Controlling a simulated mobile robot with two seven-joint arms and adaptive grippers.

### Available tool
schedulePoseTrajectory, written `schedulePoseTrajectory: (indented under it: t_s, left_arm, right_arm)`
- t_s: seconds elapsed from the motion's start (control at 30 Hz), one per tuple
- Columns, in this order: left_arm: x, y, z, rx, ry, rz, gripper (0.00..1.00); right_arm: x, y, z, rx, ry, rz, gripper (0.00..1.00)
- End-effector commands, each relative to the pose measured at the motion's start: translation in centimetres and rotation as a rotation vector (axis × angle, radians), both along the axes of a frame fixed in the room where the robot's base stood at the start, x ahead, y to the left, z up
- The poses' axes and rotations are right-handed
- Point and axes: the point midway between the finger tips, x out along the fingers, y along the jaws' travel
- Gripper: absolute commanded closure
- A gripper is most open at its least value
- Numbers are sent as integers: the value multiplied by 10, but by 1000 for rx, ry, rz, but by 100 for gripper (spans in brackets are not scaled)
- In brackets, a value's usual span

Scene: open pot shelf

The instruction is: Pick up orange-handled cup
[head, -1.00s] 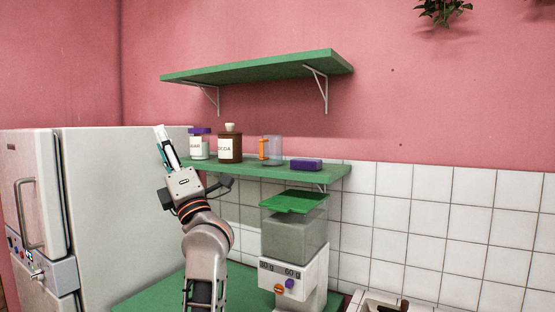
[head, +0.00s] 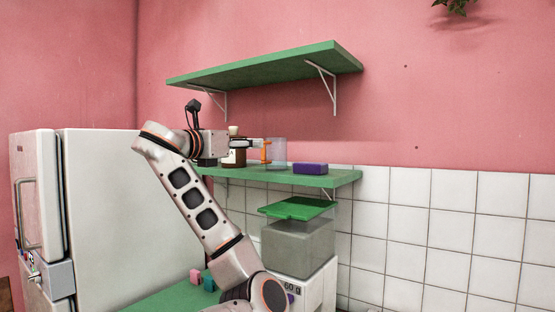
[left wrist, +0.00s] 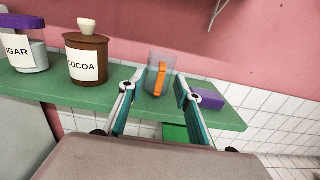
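The orange-handled cup (head: 279,153) is clear and bluish-grey and stands upright on the lower green shelf (head: 345,178). It also shows in the left wrist view (left wrist: 151,77), with its orange handle facing my gripper. My left gripper (head: 259,147) is level with the cup, just left of it and close to the handle in the head view. In the left wrist view its two fingers (left wrist: 159,80) are spread apart, with the handle between them in the picture. I cannot tell whether a finger touches the handle. My right gripper is not in view.
A brown cocoa jar (left wrist: 87,62) and a sugar jar (left wrist: 25,55) stand left of the cup. A purple block (head: 310,168) lies to its right. An upper green shelf (head: 270,68) hangs above. A kitchen scale (head: 300,245) stands below.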

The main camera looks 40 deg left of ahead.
Motion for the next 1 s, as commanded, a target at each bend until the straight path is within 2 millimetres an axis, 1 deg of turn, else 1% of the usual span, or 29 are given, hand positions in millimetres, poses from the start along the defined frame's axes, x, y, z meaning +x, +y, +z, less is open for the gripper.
schedulePoseTrajectory:
  t_s: [0.03,0.1,0.27,0.47,0.5,0.6,0.7,0.87,0.9,0.97,1.0]
  left_arm:
    - [7,-1,0,-2,1,-6,67]
    - [13,0,0,-3,0,-4,67]
    - [25,0,1,-2,1,-2,67]
    - [53,-2,3,-3,1,-4,67]
    - [58,0,2,-3,2,-2,67]
    - [68,1,2,-1,2,0,67]
    - [72,2,1,-1,1,1,67]
    - [72,2,1,-1,2,2,67]
    - [72,2,0,-1,2,2,69]
    - [72,2,0,-1,2,3,85]
    - [71,2,0,-1,2,3,95]
  right_arm:
    - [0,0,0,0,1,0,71]
    - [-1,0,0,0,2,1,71]
    - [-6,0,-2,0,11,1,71]
    - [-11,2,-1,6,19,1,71]
    - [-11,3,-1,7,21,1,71]
    - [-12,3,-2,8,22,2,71]
    - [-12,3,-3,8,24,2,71]
    - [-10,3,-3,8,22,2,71]
    - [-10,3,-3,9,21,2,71]
    - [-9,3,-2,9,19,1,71]
    - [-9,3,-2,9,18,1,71]
